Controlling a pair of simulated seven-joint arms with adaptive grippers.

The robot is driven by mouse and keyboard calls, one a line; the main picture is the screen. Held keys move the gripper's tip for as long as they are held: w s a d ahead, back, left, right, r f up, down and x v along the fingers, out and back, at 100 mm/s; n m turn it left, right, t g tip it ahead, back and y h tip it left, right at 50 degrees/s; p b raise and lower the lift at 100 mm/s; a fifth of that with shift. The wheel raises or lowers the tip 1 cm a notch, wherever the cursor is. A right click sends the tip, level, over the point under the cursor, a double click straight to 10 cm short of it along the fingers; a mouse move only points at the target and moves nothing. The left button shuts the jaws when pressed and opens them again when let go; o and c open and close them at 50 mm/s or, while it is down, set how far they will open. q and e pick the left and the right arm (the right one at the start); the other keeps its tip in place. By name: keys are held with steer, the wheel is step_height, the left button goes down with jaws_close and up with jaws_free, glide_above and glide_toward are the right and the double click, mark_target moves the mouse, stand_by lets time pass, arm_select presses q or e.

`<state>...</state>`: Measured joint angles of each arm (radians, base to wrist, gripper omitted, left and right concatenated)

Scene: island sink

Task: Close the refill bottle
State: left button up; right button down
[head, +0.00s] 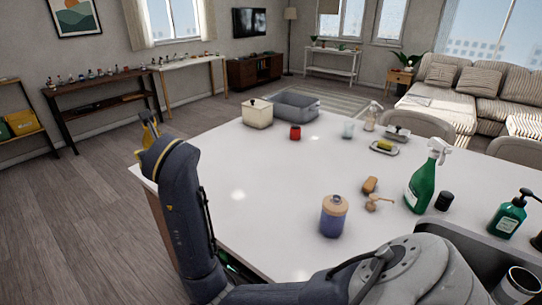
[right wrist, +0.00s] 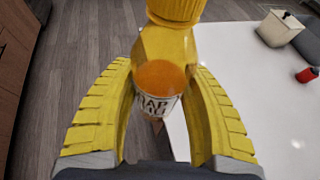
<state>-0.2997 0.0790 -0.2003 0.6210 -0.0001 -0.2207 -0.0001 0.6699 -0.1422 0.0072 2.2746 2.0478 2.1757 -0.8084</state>
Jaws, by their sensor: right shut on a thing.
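A refill bottle (right wrist: 158,105) with an orange round top and a pale, partly readable label shows in the right wrist view. My right gripper (right wrist: 162,85) has its yellow ribbed fingers on both sides of it and is shut on it. I cannot tell whether the orange top is a cap. In the head view the right gripper (head: 149,130) is small, beyond the counter's left edge, and the bottle cannot be made out.
The white counter (head: 270,185) holds a cream box (head: 257,114), a grey bin (head: 296,106), a red can (head: 295,132), a purple jar (head: 333,216) and a green spray bottle (head: 425,180). A sink (head: 465,250) is at the right. The counter's left middle is clear.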

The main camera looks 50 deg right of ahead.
steer(key=d+r+m+g+h, duration=0.2)
steer(key=d+r+m+h, duration=0.2)
steer(key=d, duration=0.8)
steer(key=s+d+f+m+g+h, duration=0.2)
steer(key=s+d, duration=0.4)
steer(key=d, duration=0.4)
steer(key=s+d+f+m+g+h, duration=0.2)
steer(key=s+d+m+g+h, duration=0.2)
steer(key=s+d+m+g, duration=0.3)
steer(key=shift+s+d+f+m, duration=0.2)
steer(key=shift+d+f+m, duration=0.1)
steer(key=shift+d, duration=1.3)
step_height(320, 180, down, 16)
steer(key=shift+r, duration=0.2)
steer(key=shift+f, duration=0.1)
steer(key=shift+f, duration=2.05)
steer(key=shift+f, duration=0.1)
